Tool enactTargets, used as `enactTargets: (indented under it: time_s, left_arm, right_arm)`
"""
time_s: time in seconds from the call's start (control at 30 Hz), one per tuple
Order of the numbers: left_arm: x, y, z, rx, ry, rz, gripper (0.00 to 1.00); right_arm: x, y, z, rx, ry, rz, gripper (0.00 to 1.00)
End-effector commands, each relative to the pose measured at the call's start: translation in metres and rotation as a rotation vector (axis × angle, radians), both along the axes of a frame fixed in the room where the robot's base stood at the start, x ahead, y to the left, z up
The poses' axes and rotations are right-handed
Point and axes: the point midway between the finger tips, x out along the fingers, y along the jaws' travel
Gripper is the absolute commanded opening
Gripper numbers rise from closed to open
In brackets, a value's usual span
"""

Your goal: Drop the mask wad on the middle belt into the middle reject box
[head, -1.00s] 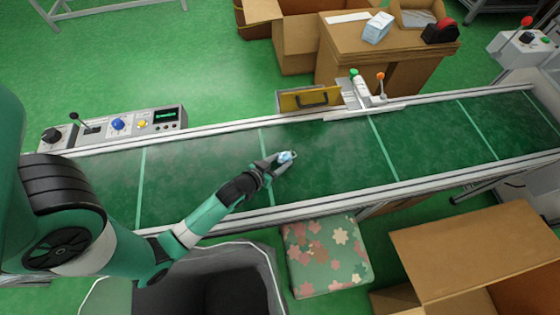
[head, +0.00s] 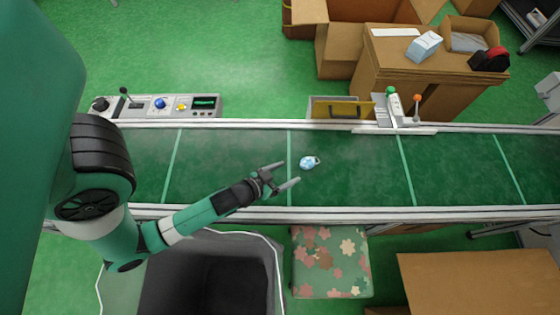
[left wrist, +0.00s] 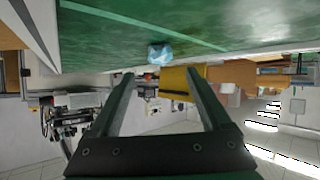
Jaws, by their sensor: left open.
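The mask wad (head: 309,162) is a small crumpled light-blue and white lump lying on the green belt (head: 350,180), just right of a pale cross line. My left gripper (head: 290,173) is open and empty, with its fingertips close to the wad on its left and near side, apart from it. In the left wrist view the wad (left wrist: 160,53) sits beyond the two spread fingers (left wrist: 160,85). I cannot tell for sure which container is the middle reject box; a grey bin with a dark inside (head: 275,262) stands at the front below the belt. My right gripper is not in view.
A control panel (head: 165,106) is at the far left. A flowered cushioned stool (head: 330,280) and cardboard (head: 475,285) are in front.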

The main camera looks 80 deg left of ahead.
Motion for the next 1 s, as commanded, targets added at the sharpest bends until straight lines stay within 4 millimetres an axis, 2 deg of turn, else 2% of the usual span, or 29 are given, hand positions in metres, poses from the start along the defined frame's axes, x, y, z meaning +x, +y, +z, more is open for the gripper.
enactTargets:
  time_s: [0.1,0.3,0.63,0.73,0.77,0.87,0.9,0.97,1.0]
  left_arm:
    - [-0.016,-0.009,0.01,-0.001,0.002,-0.002,0.82]
    - [-0.024,-0.013,0.015,0.001,-0.002,-0.001,0.82]
    - [-0.022,-0.013,0.015,0.002,-0.005,-0.001,0.82]
    - [-0.001,-0.009,0.031,0.017,-0.047,-0.014,0.82]
    - [0.012,-0.007,0.042,0.027,-0.073,-0.022,0.82]
    - [0.072,-0.004,0.1,0.075,-0.205,-0.066,0.82]
    - [0.1,-0.005,0.134,0.096,-0.274,-0.092,0.82]
    - [0.139,-0.012,0.193,0.13,-0.386,-0.133,0.82]
    - [0.161,-0.02,0.235,0.153,-0.463,-0.163,0.82]
  right_arm:
    - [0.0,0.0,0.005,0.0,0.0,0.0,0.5]
    - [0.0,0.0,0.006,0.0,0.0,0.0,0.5]
    - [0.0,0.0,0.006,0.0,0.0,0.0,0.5]
    - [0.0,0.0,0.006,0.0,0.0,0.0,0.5]
    - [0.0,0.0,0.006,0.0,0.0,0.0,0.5]
    - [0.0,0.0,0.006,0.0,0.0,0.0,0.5]
    - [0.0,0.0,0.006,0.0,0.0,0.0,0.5]
    - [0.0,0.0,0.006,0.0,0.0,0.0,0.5]
    - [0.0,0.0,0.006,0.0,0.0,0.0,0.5]
